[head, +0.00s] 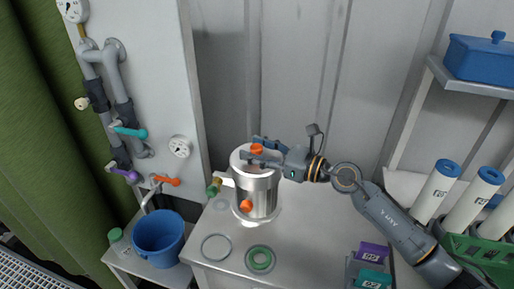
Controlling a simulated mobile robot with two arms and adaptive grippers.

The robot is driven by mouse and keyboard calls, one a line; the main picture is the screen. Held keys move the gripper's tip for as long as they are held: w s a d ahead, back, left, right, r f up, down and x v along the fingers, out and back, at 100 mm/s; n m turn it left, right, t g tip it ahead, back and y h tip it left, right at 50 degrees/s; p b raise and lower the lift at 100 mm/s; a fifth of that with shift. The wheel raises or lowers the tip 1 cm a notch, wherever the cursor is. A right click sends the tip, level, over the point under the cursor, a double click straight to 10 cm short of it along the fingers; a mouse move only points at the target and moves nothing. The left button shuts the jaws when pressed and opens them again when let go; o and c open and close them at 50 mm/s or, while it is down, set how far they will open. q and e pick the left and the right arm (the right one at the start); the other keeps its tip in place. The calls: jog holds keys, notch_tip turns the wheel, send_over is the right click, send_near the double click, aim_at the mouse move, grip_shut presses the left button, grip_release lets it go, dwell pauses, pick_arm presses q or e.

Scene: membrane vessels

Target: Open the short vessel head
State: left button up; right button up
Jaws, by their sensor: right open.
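The short vessel (257,197) is a steel cylinder standing upright on a white table. Its head (240,160) is on top, with an orange knob (257,149) there. Another orange knob (246,205) sits low on the front, and a green-tipped side fitting (214,187) points left. My right gripper (258,152) reaches in from the right over the vessel top, its fingers around or beside the top orange knob; I cannot tell whether they touch it. It is open. My left gripper is not in view.
A grey ring (216,248) and a green ring (260,259) lie on the table front. A blue bucket (158,238) stands at left below pipes with coloured valve handles. White tubes (437,190) stand in a green crate (478,252) at right, below a shelf (470,86).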

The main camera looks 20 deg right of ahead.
jog(key=shift+c, duration=0.2)
grip_shut()
jog(key=shift+r, duration=0.15)
